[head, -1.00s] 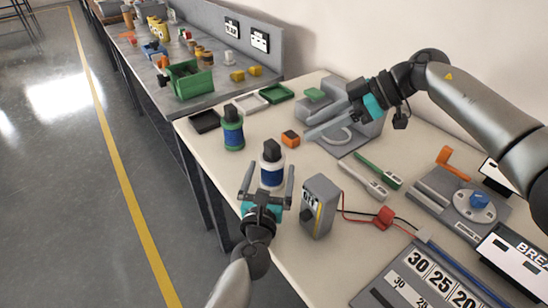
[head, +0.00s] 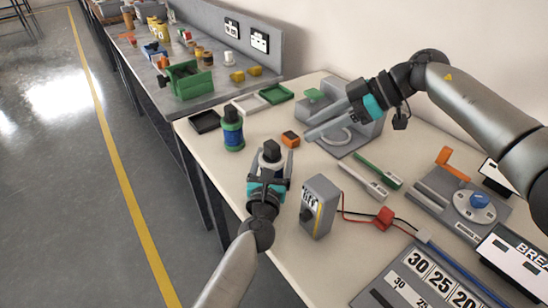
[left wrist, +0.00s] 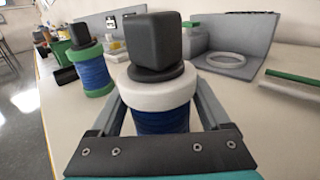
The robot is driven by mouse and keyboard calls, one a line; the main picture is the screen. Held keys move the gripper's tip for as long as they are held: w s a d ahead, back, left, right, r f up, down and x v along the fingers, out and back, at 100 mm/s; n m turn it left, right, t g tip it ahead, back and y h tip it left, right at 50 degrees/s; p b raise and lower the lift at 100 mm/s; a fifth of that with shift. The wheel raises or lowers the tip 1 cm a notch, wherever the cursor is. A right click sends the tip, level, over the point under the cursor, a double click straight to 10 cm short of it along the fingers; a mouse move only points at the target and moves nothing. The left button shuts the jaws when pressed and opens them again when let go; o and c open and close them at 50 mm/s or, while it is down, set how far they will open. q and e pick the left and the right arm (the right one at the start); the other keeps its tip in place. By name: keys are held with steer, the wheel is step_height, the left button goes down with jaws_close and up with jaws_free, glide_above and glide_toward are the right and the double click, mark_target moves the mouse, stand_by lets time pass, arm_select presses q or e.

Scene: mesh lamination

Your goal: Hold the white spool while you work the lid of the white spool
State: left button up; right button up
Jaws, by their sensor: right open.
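The white spool (head: 270,160), wound in blue, stands upright on the bench with a black block-topped lid (head: 272,149) on it. In the left wrist view the white spool (left wrist: 160,95) and its lid (left wrist: 155,45) are close and central. My left gripper (head: 270,160) reaches around it from the near side, one finger on each side, with gaps between fingers and spool. The spool's lower part is hidden by the gripper. My right gripper (head: 312,132) is open and empty, higher and to the right of the spool, over the grey fixture's near edge.
A green spool (head: 233,128) with a dark lid stands left of the white one. A grey box (head: 319,206) is close on the right. An orange-black block (head: 290,139) lies behind. Trays (head: 206,121) line the far edge.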

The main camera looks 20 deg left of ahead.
arm_select(q)
jaws_close()
stand_by(1.1)
stand_by(1.1)
